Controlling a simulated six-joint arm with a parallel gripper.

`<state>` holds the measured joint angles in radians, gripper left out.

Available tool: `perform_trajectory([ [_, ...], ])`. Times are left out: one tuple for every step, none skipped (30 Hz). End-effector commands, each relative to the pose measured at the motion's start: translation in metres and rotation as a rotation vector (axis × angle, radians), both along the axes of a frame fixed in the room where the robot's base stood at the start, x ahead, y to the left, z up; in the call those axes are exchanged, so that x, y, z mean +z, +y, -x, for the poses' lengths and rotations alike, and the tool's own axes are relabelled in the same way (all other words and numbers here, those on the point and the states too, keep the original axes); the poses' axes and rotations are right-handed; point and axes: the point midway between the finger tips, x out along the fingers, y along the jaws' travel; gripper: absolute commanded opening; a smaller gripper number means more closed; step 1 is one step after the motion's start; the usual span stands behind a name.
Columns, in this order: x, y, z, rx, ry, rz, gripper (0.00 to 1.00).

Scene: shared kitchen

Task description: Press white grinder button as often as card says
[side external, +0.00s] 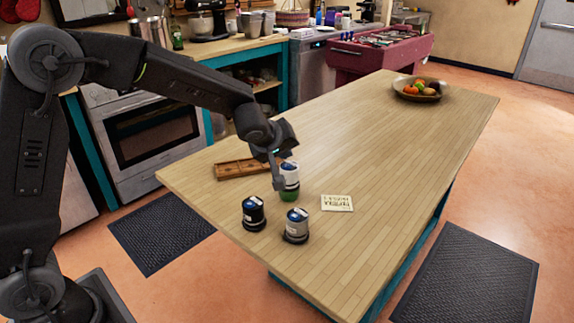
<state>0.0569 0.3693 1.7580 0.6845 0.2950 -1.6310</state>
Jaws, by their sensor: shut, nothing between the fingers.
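The white grinder (291,178) stands upright on the wooden table, with a blue patch near its top and a green band at its base. My gripper (278,186) is shut and empty, pointing down at the left side of the white grinder and partly covering it. I cannot tell whether they touch. The grinder's button is not clear to see. A black grinder (253,214) and a grey grinder (296,225) stand nearer the table's front edge. The cream card (337,203) lies flat to the right; its writing is upside down and too small to read surely.
A wooden tray (236,169) with compartments lies behind my gripper to the left. A bowl (416,93) of fruit stands at the table's far end. The table (400,150) between card and bowl is clear.

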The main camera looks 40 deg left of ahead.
Motion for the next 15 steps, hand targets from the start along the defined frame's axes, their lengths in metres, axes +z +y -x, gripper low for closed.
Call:
perform_trajectory([
  [0.0000, 0.0000, 0.0000, 0.000, 0.000, 0.000, 0.00],
  [0.0000, 0.0000, 0.0000, 0.000, 0.000, 0.000, 0.00],
  [0.0000, 0.0000, 0.0000, 0.000, 0.000, 0.000, 0.00],
  [0.0000, 0.0000, 0.0000, 0.000, 0.000, 0.000, 0.00],
  [0.0000, 0.0000, 0.0000, 0.000, 0.000, 0.000, 0.00],
  [0.0000, 0.0000, 0.0000, 0.000, 0.000, 0.000, 0.00],
  [-0.0001, -0.0001, 0.0000, 0.000, 0.000, 0.000, 0.00],
  [-0.0003, 0.0000, 0.0001, 0.000, 0.000, 0.000, 0.00],
  [-0.0009, -0.0001, 0.0000, 0.000, 0.000, 0.000, 0.00],
  [-0.0016, -0.0001, 0.0000, 0.000, 0.000, 0.000, 0.00],
  [-0.0025, -0.0001, 0.0000, 0.000, 0.001, 0.000, 0.00],
  [-0.0038, -0.0001, 0.0000, 0.000, 0.001, 0.000, 0.00],
  [-0.0049, -0.0001, 0.0000, -0.001, 0.002, 0.000, 0.00],
  [-0.0060, -0.0002, 0.0001, -0.001, 0.002, -0.001, 0.00],
  [-0.0074, -0.0003, 0.0000, -0.001, 0.001, 0.000, 0.00],
])
